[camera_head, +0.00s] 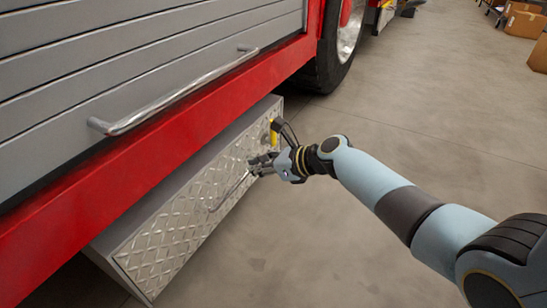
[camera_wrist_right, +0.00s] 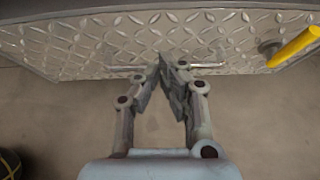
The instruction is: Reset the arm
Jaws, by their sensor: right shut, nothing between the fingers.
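My right arm (camera_head: 385,190) reaches in from the lower right in the head view. My right gripper (camera_head: 256,165) is in front of the diamond-plate bumper box (camera_head: 165,240), near its upper end. In the right wrist view, the fingertips (camera_wrist_right: 172,66) come together with nothing between them. A thin metal handle (camera_wrist_right: 215,66) on the plate runs behind the fingertips; I cannot tell whether they touch it. The handle also shows in the head view (camera_head: 232,192). My left gripper is not in view.
A yellow lever (camera_wrist_right: 294,47) sticks out of the plate, right of the fingers. The red truck (camera_head: 160,165) with a long silver handrail (camera_head: 180,98) fills the left. A tire (camera_head: 330,60) stands behind. Cardboard boxes (camera_head: 522,22) are far right. The floor (camera_head: 440,110) is clear.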

